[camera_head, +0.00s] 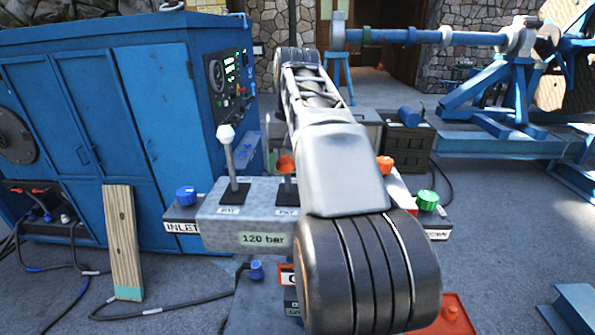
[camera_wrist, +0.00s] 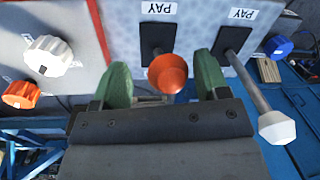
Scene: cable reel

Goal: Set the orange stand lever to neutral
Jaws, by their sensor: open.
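The orange stand lever's round knob (camera_wrist: 168,73) sits between the two green fingertips of my open gripper (camera_wrist: 163,80) in the wrist view. There is a gap on each side of the knob, and its shaft is mostly hidden behind it. In the head view the orange knob (camera_head: 285,163) shows just left of my arm, above its dark slot on the grey control box (camera_head: 238,213). My gripper is hidden behind my arm there. The lever's exact tilt cannot be told.
A white-knobbed lever (camera_head: 226,133) stands left of the orange one; its knob (camera_wrist: 277,127) is right of my gripper in the wrist view. A blue knob (camera_head: 186,196) and green knob (camera_head: 427,200) flank the box. A blue cabinet (camera_head: 95,110) stands behind left.

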